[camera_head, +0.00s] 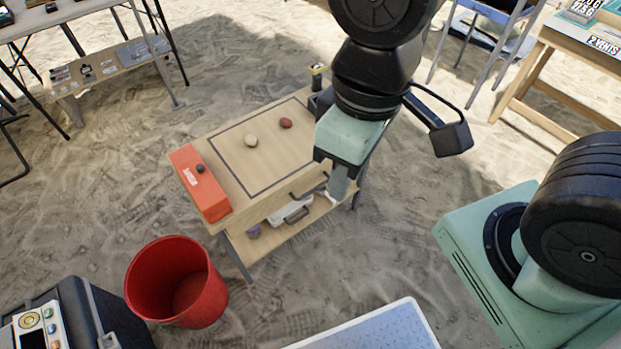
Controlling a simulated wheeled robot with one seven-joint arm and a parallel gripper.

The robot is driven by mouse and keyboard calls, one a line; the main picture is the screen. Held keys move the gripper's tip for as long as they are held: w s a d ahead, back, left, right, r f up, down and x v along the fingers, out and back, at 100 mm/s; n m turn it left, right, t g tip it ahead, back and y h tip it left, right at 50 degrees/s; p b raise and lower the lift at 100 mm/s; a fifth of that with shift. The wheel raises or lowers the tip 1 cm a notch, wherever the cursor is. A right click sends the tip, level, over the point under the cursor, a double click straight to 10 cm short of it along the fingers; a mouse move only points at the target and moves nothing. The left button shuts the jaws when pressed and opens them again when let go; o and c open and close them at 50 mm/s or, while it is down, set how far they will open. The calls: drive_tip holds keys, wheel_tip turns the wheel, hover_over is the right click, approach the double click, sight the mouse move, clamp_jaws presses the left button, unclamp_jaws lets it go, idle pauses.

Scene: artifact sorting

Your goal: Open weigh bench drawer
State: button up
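The weigh bench (225,150) is a small wooden table with a dark outlined square on its top, standing in the middle of the view. Its drawer front (262,207) is a wooden panel under the top on the near side, with a dark bar handle (308,185). The drawer looks flush with the bench, though its right part is hidden by my arm. My gripper (330,196) points down at the right end of the drawer front, just right of the handle. Its fingers are small and partly hidden, so I cannot tell their opening or any contact.
On the bench top are an orange-red box (200,184), a pale stone (251,140) and a reddish stone (286,123). A white container (291,211) sits on the lower shelf. A red bucket (176,284) stands in front at left. Sand is clear between bucket and white surface (375,330).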

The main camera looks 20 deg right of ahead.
drive_tip(key=shift+d, duration=0.3)
